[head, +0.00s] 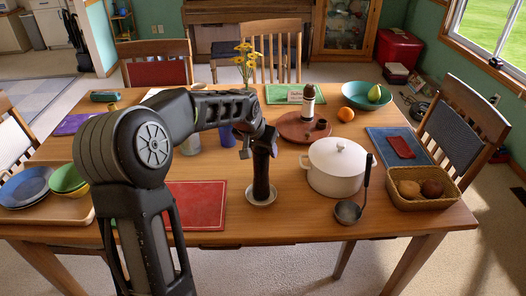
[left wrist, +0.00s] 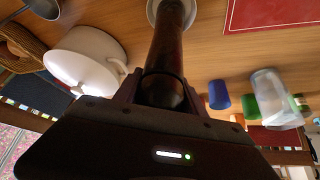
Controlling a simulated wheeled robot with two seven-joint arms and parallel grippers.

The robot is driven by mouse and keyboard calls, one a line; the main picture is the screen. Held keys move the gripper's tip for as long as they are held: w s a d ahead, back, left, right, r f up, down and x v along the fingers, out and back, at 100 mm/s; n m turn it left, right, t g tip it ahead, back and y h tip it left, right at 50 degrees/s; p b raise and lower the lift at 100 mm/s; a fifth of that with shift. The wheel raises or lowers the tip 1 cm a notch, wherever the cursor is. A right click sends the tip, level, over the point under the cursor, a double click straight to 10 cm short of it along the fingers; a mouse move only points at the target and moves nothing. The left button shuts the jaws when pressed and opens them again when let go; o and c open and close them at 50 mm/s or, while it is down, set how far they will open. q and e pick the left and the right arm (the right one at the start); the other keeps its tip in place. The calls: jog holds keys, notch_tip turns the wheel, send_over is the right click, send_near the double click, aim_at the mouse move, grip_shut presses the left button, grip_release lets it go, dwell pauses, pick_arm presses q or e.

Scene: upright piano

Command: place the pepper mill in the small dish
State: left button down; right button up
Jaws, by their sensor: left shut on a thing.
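The dark pepper mill (head: 261,178) is upright in the head view, near the front middle of the table. Its lower end is over the small white dish (head: 250,199), inside the rim as seen; I cannot tell for sure whether it touches the bottom. My left gripper (head: 261,144) is shut on the upper part of the mill. In the left wrist view the mill (left wrist: 163,55) runs from the jaws toward the dish (left wrist: 153,12), whose middle it hides. My right gripper is in neither view.
A white lidded pot (head: 335,170) stands close to the right of the dish, with a ladle (head: 348,212) in front of it. A basket (head: 425,200) is farther right. A red placemat (head: 205,203) lies to the left, and a blue cup (head: 228,136) stands behind.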

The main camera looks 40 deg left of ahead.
pick_arm(q)
jog(key=shift+f, duration=0.55)
jog(key=c, duration=0.7)
grip_release()
jog(key=shift+f, duration=0.15)
jog(key=shift+o, duration=0.2)
jog(key=shift+s+r, duration=0.1)
jog(key=shift+r, duration=0.2)
jog(key=b+v, duration=0.1)
jog(key=v, duration=1)
jog(key=shift+s+r, duration=0.2)
jog(key=shift+r, duration=0.05)
